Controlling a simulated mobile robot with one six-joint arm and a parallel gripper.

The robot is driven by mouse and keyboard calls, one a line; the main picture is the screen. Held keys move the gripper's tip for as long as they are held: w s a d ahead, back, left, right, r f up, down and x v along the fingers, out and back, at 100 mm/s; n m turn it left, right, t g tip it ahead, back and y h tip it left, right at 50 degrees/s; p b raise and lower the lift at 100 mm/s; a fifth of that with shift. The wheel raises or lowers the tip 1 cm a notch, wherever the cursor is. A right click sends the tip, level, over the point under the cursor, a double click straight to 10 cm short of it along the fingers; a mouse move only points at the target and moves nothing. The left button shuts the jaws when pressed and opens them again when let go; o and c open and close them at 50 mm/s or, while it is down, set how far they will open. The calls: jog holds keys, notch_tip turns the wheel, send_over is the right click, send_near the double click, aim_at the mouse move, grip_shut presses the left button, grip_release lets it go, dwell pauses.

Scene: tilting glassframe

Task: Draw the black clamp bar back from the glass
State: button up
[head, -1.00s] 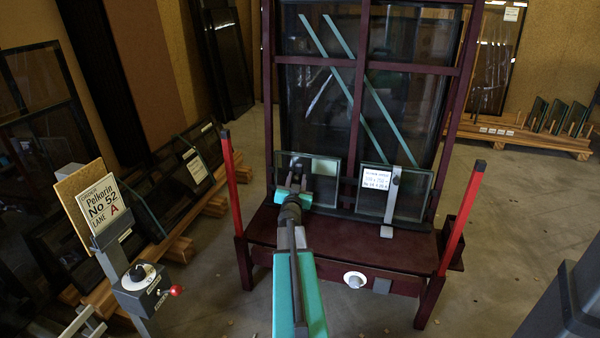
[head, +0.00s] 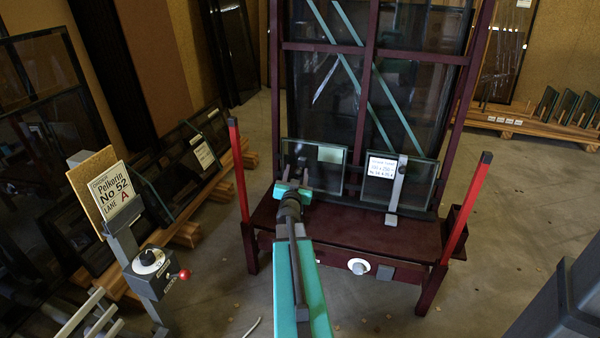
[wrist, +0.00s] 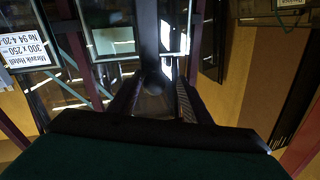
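Two small glass panes lean on the dark red frame: a left pane (head: 330,165) and a right pane (head: 420,187) with a white label and a grey clamp bar (head: 397,184). My gripper (head: 297,172) is in front of the left pane's left part, its two fingers apart. In the wrist view a dark upright bar, seemingly the black clamp bar (wrist: 148,35), stands ahead, with its lower end between my fingers (wrist: 157,90). Contact with it cannot be told. In the head view I cannot make that bar out; my gripper covers that spot.
A red post (head: 239,170) and another red post (head: 467,210) flank the frame's ledge (head: 340,225). Floor at right is partly clear.

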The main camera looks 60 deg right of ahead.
jog(key=shift+s, duration=0.1)
jog(key=shift+s, duration=0.15)
jog(key=shift+s+a, duration=0.1)
jog(key=shift+a, duration=0.05)
jog(key=shift+p+v, duration=0.75)
jog(key=shift+v, duration=2)
jog(key=p+v, duration=0.2)
jog(key=p, duration=0.1)
jog(key=shift+s+a+r+p, duration=0.15)
jog(key=shift+a+p, duration=0.2)
jog(key=shift+p, duration=0.05)
jog(key=shift+s+a+p, duration=0.15)
jog(key=shift+a+p, duration=0.1)
jog(key=shift+p, duration=0.3)
jog(key=shift+p+v, duration=2.15)
jog(key=shift+p, duration=1.4)
